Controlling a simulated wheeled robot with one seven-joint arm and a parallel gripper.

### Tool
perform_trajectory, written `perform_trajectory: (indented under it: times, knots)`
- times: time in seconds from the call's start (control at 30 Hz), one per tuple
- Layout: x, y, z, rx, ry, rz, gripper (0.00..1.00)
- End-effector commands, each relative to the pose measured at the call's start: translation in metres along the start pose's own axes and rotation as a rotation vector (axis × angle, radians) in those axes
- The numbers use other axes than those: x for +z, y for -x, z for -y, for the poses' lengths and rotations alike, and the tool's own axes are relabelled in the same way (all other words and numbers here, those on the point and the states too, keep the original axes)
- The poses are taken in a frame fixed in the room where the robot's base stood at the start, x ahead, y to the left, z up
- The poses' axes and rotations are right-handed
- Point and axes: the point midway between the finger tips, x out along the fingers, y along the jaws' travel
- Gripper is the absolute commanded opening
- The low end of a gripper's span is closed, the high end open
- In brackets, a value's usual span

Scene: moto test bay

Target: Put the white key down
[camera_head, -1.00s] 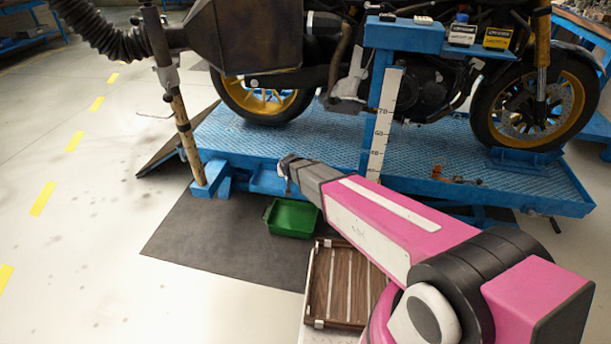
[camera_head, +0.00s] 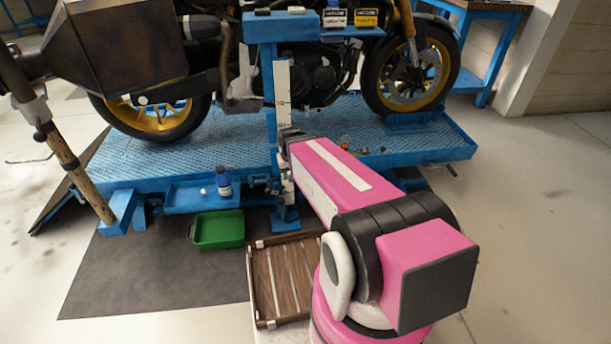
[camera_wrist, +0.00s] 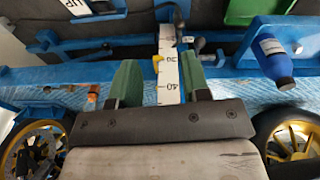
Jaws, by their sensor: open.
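I cannot make out a white key in either view. My gripper (camera_wrist: 160,80) is open, with its two green fingers apart in the wrist view. No held object can be made out between them. Behind the gap runs a white measuring strip (camera_wrist: 168,70) with black numbers, fixed to the blue lift post. A small yellow piece (camera_wrist: 158,63) shows at the strip's edge. In the head view my arm reaches toward the post and hides the fingers. A small white item (camera_head: 203,190) lies on the lift's front ledge, too small to identify.
A green bin (camera_head: 218,230) and a slatted brown crate (camera_head: 252,287) sit in front. A motorcycle (camera_head: 300,75) stands on the blue lift (camera_head: 330,140). Open floor lies right.

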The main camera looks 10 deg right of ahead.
Motion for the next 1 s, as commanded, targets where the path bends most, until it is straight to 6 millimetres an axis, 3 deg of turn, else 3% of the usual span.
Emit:
perform_trajectory:
  times: [0.03,0.1,0.23,1.0]
  knots:
    - [0.018,0.01,-0.015,-0.008,-0.014,0.027,0.43]
    - [0.03,0.017,-0.027,-0.019,-0.023,0.06,0.43]
    - [0.044,0.025,-0.039,-0.033,-0.031,0.094,0.43]
    - [0.045,0.026,-0.041,-0.036,-0.031,0.101,0.43]
